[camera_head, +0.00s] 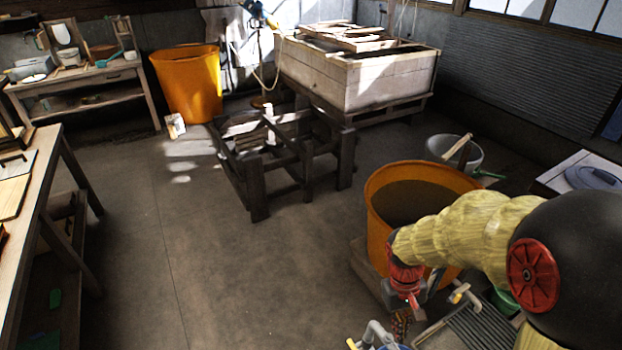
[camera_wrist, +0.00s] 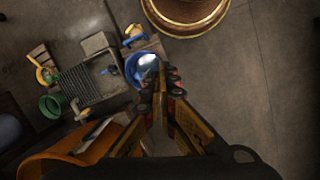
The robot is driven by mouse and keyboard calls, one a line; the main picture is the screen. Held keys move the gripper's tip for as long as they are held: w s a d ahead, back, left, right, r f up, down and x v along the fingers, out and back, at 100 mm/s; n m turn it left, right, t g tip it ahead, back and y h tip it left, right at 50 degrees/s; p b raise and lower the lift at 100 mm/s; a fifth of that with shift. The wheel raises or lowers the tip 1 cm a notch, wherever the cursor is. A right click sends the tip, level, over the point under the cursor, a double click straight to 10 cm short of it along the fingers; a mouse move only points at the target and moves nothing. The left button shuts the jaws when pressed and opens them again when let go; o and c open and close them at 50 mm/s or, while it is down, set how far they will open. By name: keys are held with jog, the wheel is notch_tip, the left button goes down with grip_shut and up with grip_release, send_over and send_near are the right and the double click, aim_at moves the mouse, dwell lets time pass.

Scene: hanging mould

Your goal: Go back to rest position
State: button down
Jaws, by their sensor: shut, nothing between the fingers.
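My gripper (camera_wrist: 162,78) is in the middle of the wrist view, its two long fingers together at the tips with nothing between them. In the head view my gripper (camera_head: 402,322) hangs at the lower right, pointing down from my yellow-sleeved arm. It is in front of the large orange tub (camera_head: 385,205), outside its rim as seen there. The same orange tub (camera_wrist: 50,165) shows in part at the lower left of the wrist view. No hanging mould is clearly recognisable in either view.
A ribbed grey drain board (camera_wrist: 85,82), a green bucket (camera_wrist: 52,104) and a blue bucket (camera_wrist: 135,67) lie below my wrist. A dark wooden frame (camera_head: 257,190) stands mid-floor. A workbench (camera_head: 40,185) is at left. The floor between is clear.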

jog(key=s+a+r+m+t, duration=0.1)
jog(key=s+r+t, duration=0.2)
jog(key=r, duration=0.9)
jog(key=s+a+r+t+y, duration=0.1)
jog(key=s+r+t, duration=0.3)
jog(key=r, duration=0.7)
jog(key=shift+s+a+r+m+t, duration=0.35)
jog(key=shift+s+a, duration=0.25)
jog(key=shift+s, duration=0.4)
